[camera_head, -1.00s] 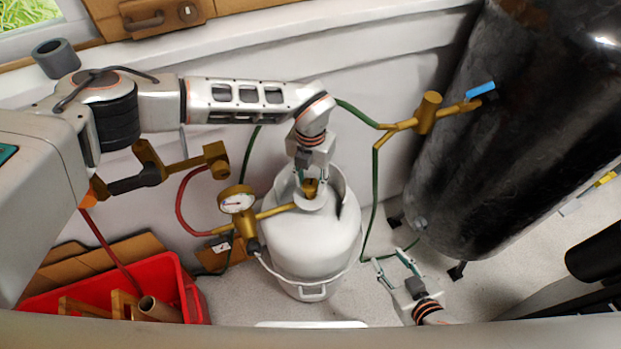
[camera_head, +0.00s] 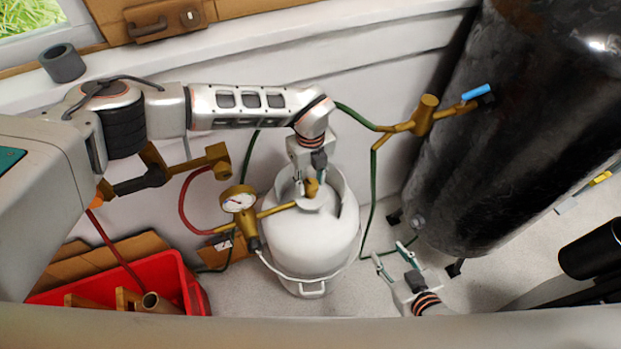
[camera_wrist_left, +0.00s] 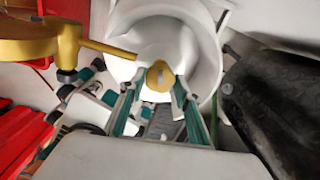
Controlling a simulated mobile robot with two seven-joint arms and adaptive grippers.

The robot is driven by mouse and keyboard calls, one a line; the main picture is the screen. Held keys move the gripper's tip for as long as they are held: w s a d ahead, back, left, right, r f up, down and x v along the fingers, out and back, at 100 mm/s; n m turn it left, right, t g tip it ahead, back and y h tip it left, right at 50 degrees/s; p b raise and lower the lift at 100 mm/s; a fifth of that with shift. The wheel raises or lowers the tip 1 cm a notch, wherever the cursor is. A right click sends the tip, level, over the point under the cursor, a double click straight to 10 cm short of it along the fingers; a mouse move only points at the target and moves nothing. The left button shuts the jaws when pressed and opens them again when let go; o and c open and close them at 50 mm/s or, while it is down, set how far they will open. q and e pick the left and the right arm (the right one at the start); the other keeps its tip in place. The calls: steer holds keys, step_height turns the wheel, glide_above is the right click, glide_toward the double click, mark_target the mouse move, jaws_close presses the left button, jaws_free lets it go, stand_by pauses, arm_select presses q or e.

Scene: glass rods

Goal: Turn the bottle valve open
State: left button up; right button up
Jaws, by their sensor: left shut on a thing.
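The white gas bottle (camera_head: 312,238) stands upright on the floor in the middle of the head view. Its small brass valve (camera_head: 312,188) is on top, inside the white collar, and shows as a rounded brass knob in the left wrist view (camera_wrist_left: 160,76). My left gripper (camera_head: 307,187) reaches down from above and is shut on the valve. In the left wrist view its teal-padded fingers (camera_wrist_left: 159,84) sit on either side of the knob. My right gripper (camera_head: 395,257) is open and empty, low over the floor to the right of the bottle.
A brass pipe with a pressure gauge (camera_head: 238,200) runs to the bottle's left side. A large black tank (camera_head: 520,140) with a blue-handled tap (camera_head: 477,92) stands right. A red crate (camera_head: 185,285) is at lower left. Green and red hoses hang along the wall.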

mark_target(310, 184)
arm_select(q)
steer(key=shift+w+n, duration=0.1)
steer(key=shift+n, duration=1)
steer(key=o, duration=1.1)
step_height(310, 184, up, 12)
